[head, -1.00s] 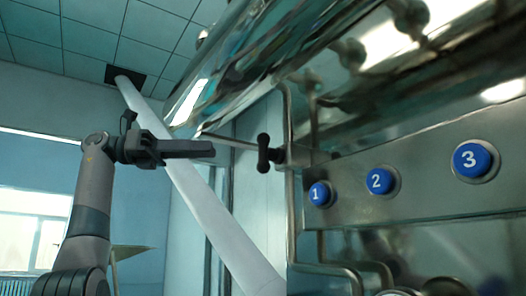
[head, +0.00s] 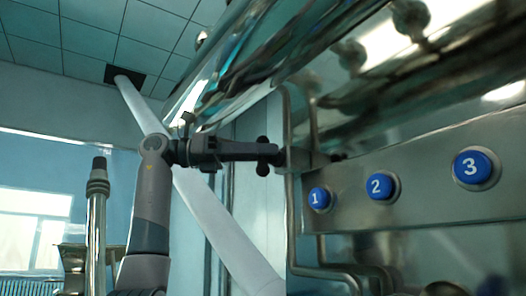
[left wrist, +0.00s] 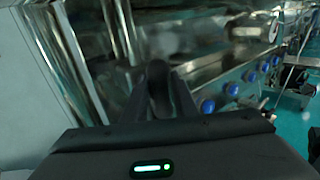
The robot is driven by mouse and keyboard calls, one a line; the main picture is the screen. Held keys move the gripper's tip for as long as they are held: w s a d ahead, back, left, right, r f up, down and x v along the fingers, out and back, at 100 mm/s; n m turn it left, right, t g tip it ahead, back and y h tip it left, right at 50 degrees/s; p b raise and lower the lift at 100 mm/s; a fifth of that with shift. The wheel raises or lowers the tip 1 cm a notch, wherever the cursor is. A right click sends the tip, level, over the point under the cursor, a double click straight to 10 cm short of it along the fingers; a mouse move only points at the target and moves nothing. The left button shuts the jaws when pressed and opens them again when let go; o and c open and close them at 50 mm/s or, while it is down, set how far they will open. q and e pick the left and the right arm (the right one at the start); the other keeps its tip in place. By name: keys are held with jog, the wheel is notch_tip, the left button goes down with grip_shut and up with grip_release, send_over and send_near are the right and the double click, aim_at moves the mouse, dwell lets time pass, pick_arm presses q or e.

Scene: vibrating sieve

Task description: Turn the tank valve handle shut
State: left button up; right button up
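The tank valve handle (head: 262,169) is a small black bar with rounded ends, standing roughly upright on a stem beside the metal panel. My left gripper (head: 272,152) reaches it from the left. Its fingers cover the handle's middle, and the two ends show above and below them. In the left wrist view, the dark handle (left wrist: 158,78) stands between the two fingers of my left gripper (left wrist: 160,88), which look apart. Contact with the handle cannot be made out. My right gripper is not in view.
A metal panel (head: 415,205) with blue numbered buttons, such as button 1 (head: 319,198), lies right of the handle. Pipes (head: 291,215) run close beside it. A large shiny tank (head: 270,50) hangs above. A white slanted duct (head: 215,225) stands behind my left arm.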

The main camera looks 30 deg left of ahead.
pick_arm(q)
grip_shut()
